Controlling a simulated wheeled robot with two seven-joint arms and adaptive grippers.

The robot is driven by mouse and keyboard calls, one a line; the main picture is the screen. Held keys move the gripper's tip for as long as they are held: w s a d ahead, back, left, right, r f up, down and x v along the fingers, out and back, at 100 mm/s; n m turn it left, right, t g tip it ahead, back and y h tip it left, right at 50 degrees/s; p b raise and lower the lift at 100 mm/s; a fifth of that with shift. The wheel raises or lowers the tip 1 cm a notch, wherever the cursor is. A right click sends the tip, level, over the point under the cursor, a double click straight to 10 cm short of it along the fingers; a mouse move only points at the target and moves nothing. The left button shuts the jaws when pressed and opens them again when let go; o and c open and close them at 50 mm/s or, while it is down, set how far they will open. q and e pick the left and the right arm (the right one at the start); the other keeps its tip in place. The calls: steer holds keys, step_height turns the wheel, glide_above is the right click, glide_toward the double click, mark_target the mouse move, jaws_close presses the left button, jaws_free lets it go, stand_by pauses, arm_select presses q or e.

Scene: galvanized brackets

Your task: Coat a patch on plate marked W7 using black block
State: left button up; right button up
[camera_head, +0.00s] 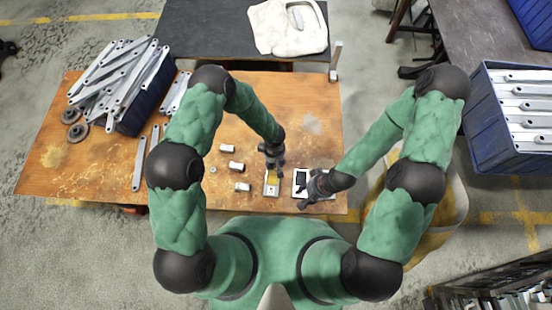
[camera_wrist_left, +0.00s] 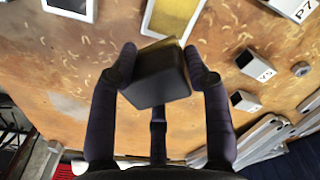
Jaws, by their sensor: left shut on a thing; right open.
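My left gripper (camera_head: 273,164) is shut on a black block (camera_wrist_left: 158,78), which sits between its fingers in the left wrist view. A pale plate with a yellow face (camera_head: 271,183) lies just below this gripper in the head view; its yellow surface and light rim show beyond the block in the wrist view (camera_wrist_left: 172,18). I cannot read a W7 mark on any plate. A second white-edged plate (camera_head: 301,178) with a dark area lies to its right. My right gripper (camera_head: 308,198) is open beside that plate, partly hidden by its own wrist.
A blue crate of metal brackets (camera_head: 145,100) stands at the table's left. A white cloth (camera_head: 280,35) lies on the dark rear table.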

arm_select(q)
steer(key=shift+r+p, duration=0.6)
steer(key=shift+r, duration=0.7)
arm_select(e)
steer(key=shift+s+d+r, duration=0.3)
steer(key=shift+s+r, duration=0.15)
steer(key=shift+r, duration=0.3)
